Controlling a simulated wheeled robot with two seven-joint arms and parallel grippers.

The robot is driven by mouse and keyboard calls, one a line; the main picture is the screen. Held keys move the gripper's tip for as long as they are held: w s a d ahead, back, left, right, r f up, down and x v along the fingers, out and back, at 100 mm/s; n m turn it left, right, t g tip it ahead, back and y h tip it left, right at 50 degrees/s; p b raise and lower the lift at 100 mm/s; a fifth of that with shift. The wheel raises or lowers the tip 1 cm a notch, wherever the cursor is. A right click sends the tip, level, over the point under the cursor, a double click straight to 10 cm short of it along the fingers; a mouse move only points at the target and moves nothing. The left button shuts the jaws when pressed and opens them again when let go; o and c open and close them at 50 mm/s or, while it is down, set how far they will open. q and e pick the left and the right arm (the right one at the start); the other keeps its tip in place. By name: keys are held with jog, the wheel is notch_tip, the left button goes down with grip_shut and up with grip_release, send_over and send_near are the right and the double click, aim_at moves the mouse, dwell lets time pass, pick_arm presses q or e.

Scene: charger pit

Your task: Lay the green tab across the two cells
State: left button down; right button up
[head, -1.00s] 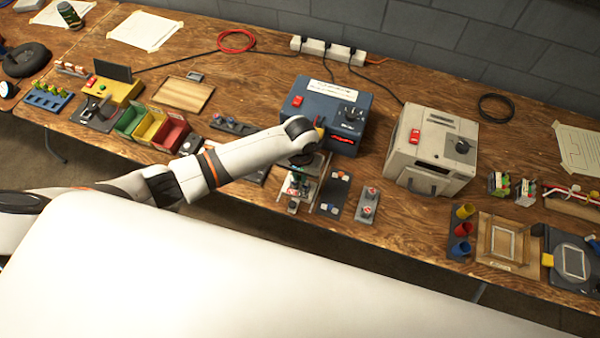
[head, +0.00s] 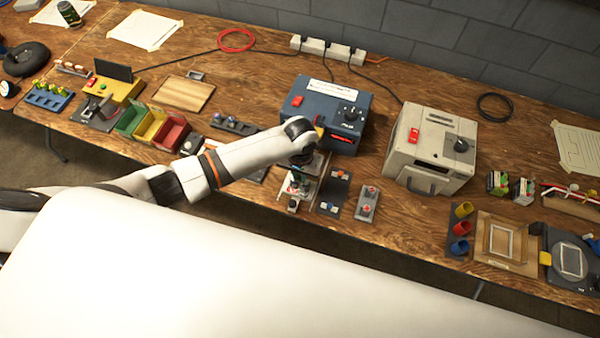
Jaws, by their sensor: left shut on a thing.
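My left arm reaches over the bench, and my left gripper (head: 297,186) points down in front of the blue box. It is small and partly hidden by its own wrist. A bit of green, the green tab (head: 293,189), shows at its fingertips, and the gripper is shut on it. Under and beside the gripper is a small pale fixture (head: 293,204). I cannot make out the two cells clearly there, nor whether the tab touches anything. My right gripper is not in view.
A blue box (head: 318,98) stands behind the gripper, and a beige box (head: 430,150) to its right. A dark plate (head: 334,195) and a grey block with red-topped parts (head: 367,202) lie just right. Green, yellow and red bins (head: 152,125) stand to the left.

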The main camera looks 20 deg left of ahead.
pick_arm(q)
jog(key=shift+f, duration=0.3)
dwell(0.6)
jog(key=c, duration=1.3)
grip_release()
jog(key=shift+c, duration=0.2)
jog(key=shift+r+p, duration=3.55)
jog(key=shift+p, duration=0.55)
